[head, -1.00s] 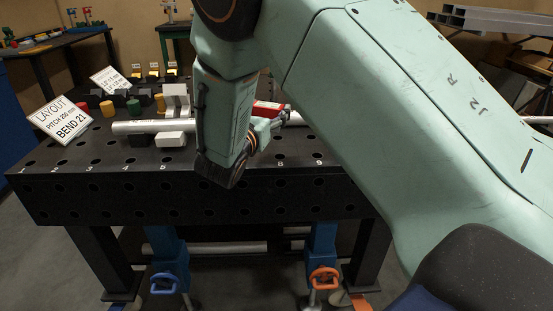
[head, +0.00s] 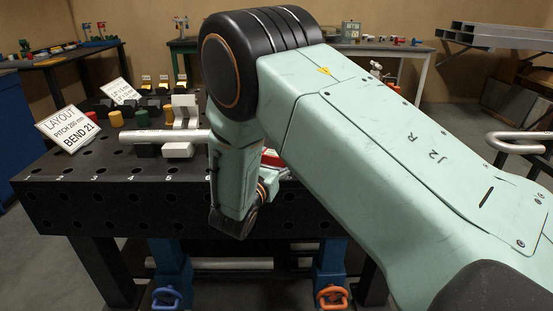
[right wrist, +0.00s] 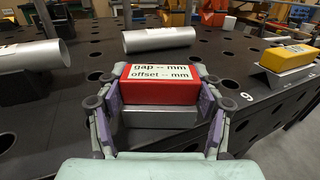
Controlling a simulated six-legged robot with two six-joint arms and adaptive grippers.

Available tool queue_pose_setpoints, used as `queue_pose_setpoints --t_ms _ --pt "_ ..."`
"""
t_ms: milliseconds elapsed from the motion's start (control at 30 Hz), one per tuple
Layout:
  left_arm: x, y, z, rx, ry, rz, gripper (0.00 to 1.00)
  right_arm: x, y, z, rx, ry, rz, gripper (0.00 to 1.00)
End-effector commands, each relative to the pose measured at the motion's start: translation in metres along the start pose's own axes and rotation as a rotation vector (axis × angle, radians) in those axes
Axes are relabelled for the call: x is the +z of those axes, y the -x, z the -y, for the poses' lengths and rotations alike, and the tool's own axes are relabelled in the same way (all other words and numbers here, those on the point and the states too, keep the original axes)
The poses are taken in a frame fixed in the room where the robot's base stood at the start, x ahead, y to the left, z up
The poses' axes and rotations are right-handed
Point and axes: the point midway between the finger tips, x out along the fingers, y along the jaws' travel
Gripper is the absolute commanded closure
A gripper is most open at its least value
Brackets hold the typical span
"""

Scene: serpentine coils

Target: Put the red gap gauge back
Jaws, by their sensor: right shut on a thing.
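The red gap gauge (right wrist: 160,88) is a red block with a white label reading "gap -- mm, offset -- mm", above a grey metal lower part. In the right wrist view my right gripper (right wrist: 155,100) is shut on it, with a finger at each side. In the head view only a bit of the red gauge (head: 272,158) shows behind my right arm, near the front edge of the dark table (head: 120,203). Most of the right gripper is hidden there. My left gripper is not in view.
A silver tube (head: 150,136) rests by a white block (head: 178,150) on the table. Another tube piece (right wrist: 158,39) lies beyond the gauge. A yellow block (right wrist: 290,54) sits on a metal base at right. The perforated tabletop between them is clear.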

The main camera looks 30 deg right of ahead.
Motion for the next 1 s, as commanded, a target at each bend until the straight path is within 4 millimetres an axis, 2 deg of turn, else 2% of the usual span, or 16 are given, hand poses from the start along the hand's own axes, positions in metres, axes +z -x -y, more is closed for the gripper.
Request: queue_pose_setpoints --t_ms 167,200,433,1000 --pt "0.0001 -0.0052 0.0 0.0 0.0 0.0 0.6 -0.005 0.0 -0.0002 0.0 -0.001 0.001 0.76" --pt "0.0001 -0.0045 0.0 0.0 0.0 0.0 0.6 -0.0047 0.0 -0.0001 0.0 0.0 0.0 0.31" --pt "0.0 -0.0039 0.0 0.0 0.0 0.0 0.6 -0.004 0.0 -0.0002 0.0 0.0 0.0 0.11" --pt "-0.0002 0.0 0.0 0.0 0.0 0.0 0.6 0.001 0.0026 -0.0029 0.001 0.0 0.001 0.11"
